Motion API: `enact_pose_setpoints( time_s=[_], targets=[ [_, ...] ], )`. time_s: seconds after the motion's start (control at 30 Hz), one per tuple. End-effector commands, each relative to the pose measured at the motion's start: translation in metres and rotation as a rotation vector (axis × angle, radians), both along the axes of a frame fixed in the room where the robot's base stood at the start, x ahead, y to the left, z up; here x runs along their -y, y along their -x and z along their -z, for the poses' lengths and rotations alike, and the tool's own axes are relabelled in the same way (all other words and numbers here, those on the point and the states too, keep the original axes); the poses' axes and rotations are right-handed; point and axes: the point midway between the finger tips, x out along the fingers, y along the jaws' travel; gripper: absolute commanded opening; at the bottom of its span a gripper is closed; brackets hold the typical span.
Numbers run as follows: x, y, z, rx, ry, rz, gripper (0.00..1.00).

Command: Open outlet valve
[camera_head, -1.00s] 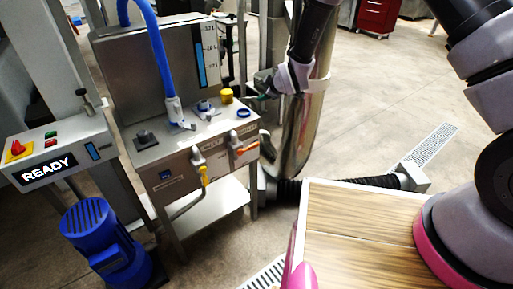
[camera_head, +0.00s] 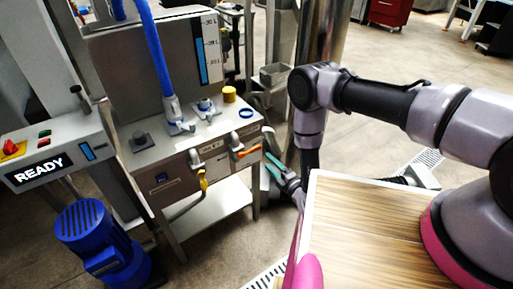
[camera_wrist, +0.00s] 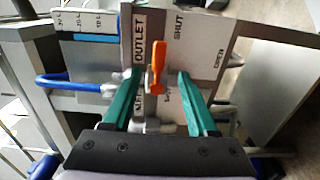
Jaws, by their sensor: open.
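The outlet valve has an orange lever (camera_head: 247,153) on the right of the steel cabinet's front. In the wrist view the orange lever (camera_wrist: 157,68) stands upright in the picture, parallel to the OUTLET label (camera_wrist: 138,40) beside it. SHUT and OPEN markings are on the panel to its right. My gripper (camera_wrist: 160,74) is open, with one green finger on each side of the lever in that view. In the head view my gripper (camera_head: 272,165) is just right of the lever, apart from it. No grip on the lever shows.
A second valve with a yellow lever (camera_head: 203,181) is left of the outlet valve. A blue hose (camera_head: 156,55) and a yellow cap (camera_head: 229,94) are on the cabinet top (camera_head: 190,128). A steel pipe (camera_head: 318,35) stands behind my arm. A blue motor (camera_head: 95,235) sits at lower left.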

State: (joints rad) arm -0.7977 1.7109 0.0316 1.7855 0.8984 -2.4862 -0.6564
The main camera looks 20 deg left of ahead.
Motion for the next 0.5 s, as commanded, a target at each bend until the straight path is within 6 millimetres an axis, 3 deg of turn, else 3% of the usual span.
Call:
enact_pose_setpoints(
  time_s=[0.5],
  targets=[
    [-0.068, -0.056, -0.002, 0.001, -0.003, -0.002, 0.59]
  ],
)
